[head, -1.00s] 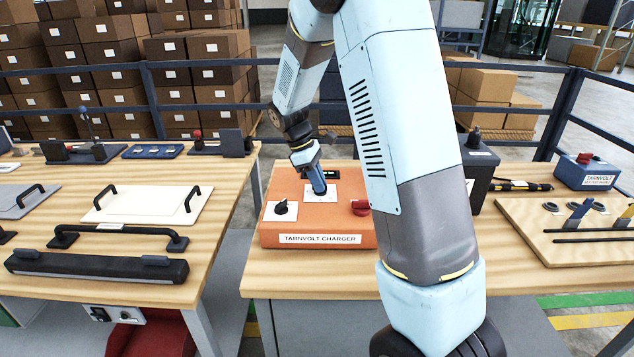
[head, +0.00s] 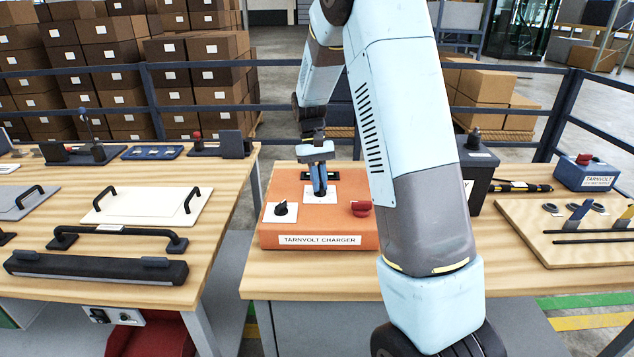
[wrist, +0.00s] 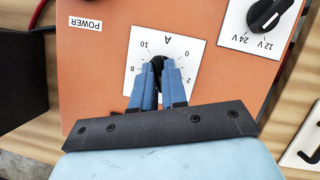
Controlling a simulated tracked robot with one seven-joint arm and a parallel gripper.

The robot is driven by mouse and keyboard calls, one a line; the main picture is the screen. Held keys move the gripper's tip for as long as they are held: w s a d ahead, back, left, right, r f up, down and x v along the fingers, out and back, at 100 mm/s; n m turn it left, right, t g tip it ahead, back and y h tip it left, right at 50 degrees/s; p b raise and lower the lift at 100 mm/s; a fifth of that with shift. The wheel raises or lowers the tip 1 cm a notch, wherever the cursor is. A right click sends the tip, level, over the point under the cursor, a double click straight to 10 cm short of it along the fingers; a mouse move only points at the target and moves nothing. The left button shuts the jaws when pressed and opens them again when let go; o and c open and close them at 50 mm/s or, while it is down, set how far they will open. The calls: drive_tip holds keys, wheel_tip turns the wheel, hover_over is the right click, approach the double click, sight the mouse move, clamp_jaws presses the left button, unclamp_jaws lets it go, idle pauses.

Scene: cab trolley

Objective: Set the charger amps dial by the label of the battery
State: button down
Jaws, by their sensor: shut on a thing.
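The orange Tarnvolt charger (head: 275,222) sits on the right-hand wooden bench. Its amps dial (wrist: 157,62) is a black knob on a white plate marked A, with 0, 2, 8 and 10 readable in the wrist view; the other marks are hidden by my fingers. My gripper (head: 320,190) points down over the plate, and in the wrist view my gripper (wrist: 157,76) has its blue fingers closed on either side of the knob. The knob's pointer is hidden. The dark battery (head: 478,180) stands right of the charger, partly behind my arm; its label is not readable.
A 12V/24V selector knob (head: 282,208) is on the charger's left, and a red knob (head: 361,208) on its right. A blue Tarnvolt box (head: 587,173) stands at the far right. Bench in front of the charger is clear.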

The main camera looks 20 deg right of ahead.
drive_tip(key=m+y, duration=0.1)
drive_tip(key=m, duration=0.1)
drive_tip(key=m+y, duration=0.1)
drive_tip(key=m, duration=0.2)
drive_tip(key=shift+d+m, duration=0.15)
drive_tip(key=shift+m, duration=0.15)
drive_tip(key=shift+m+t+y, duration=0.6)
drive_tip(key=shift+m, duration=1.2)
drive_tip(key=c, duration=1.2)
unclamp_jaws()
drive_tip(key=shift+o, duration=0.2)
drive_tip(key=v, duration=1.3)
drive_tip(key=shift+d+r, duration=0.25)
drive_tip(key=shift+d, duration=0.05)
drive_tip(key=shift+w, duration=0.1)
